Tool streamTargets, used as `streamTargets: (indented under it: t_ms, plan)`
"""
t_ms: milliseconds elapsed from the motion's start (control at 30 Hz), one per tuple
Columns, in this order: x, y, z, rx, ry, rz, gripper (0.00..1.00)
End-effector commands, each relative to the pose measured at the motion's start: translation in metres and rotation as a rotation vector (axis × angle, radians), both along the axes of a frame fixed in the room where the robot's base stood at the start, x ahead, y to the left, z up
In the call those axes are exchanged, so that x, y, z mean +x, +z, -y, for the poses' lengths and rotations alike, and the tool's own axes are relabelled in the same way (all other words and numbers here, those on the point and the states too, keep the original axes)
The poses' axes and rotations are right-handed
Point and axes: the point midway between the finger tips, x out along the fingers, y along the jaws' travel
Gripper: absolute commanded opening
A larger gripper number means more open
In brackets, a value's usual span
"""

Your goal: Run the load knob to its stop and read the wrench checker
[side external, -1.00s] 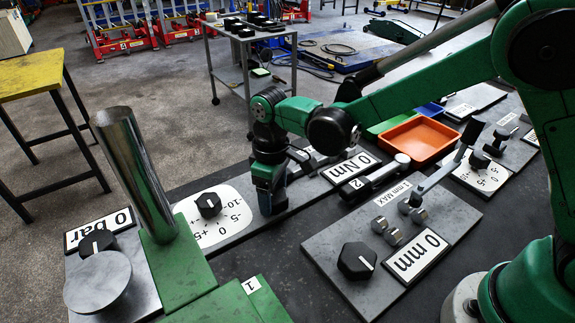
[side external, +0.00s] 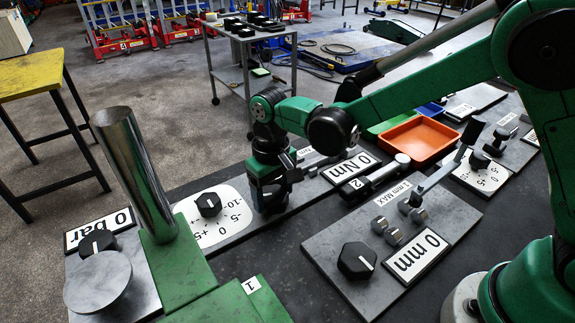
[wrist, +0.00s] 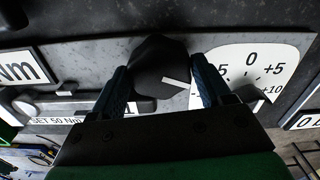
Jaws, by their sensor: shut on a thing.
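My gripper (side external: 272,203) points down over the grey wrench checker plate (side external: 240,225) and is shut on the load knob. In the wrist view the gripper's two blue fingers (wrist: 162,82) stand on either side of this black knob (wrist: 158,62), whose white mark points right. The side view hides the knob behind the gripper. The checker's display (side external: 352,170) reads 0 Nm; only its "Nm" end (wrist: 28,70) shows in the wrist view. A white dial (side external: 222,228) marked from -10 through 0 carries another black knob (side external: 208,204). In the wrist view the fingers cover part of this dial (wrist: 265,65).
A wrench (side external: 375,178) tagged 2 lies right of the checker. A 0 mm panel (side external: 330,240) with its own black knob is nearer. A steel cylinder (side external: 135,175) stands at left by a 0 bar display (side external: 98,228). An orange tray (side external: 420,138) sits behind.

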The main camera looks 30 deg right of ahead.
Motion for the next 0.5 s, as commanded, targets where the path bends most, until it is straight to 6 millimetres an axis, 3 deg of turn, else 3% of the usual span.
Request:
streamTargets:
  t_ms: [500]
  plan:
    - [0.0002, 0.0005, -0.0003, -0.001, -0.390, 0.000, 0.19]
